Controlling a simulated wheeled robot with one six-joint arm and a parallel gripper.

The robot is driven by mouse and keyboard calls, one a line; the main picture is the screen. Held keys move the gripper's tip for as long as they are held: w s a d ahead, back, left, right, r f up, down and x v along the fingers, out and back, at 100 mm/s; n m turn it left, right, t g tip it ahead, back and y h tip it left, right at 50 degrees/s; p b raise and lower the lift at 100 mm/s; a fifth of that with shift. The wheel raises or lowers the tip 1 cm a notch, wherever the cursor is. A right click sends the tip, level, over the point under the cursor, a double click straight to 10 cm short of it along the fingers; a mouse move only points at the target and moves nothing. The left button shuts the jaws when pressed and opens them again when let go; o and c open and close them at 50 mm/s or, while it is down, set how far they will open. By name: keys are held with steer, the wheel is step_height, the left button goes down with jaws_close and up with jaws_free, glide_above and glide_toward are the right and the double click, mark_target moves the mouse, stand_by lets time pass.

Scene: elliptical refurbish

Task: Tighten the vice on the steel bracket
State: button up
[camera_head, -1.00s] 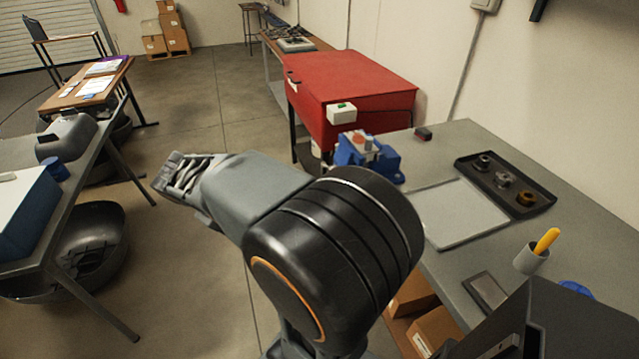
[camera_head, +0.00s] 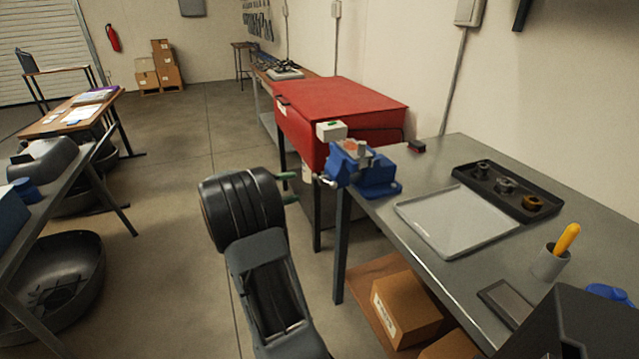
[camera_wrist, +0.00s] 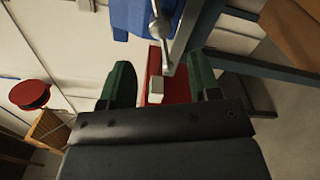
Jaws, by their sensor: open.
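The blue vice (camera_head: 368,178) is mounted at the near left corner of the grey workbench. A small grey upright piece (camera_head: 364,150), perhaps the steel bracket, shows at its jaws beside a reddish patch; how tightly it is held cannot be told. The vice's metal handle (camera_head: 326,181) is on its left side. My gripper (camera_head: 285,187) is left of the vice, apart from it, partly hidden by my wrist. In the wrist view my gripper (camera_wrist: 160,85) has its green fingers apart with nothing between them. The blue vice (camera_wrist: 135,14) and its silver handle (camera_wrist: 161,30) are beyond the fingertips.
On the bench are a light tray (camera_head: 455,222), a dark tray (camera_head: 520,192) with metal parts, and a grey cup (camera_head: 548,262) holding a yellow-handled tool. A red cabinet (camera_head: 345,103) with a white box (camera_head: 331,131) stands behind the vice.

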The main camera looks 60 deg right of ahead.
mark_target(319, 181)
steer(key=x, duration=0.8)
steer(key=shift+s+d, duration=0.2)
steer(key=shift+d, duration=0.05)
steer(key=shift+c, duration=0.2)
jaws_close()
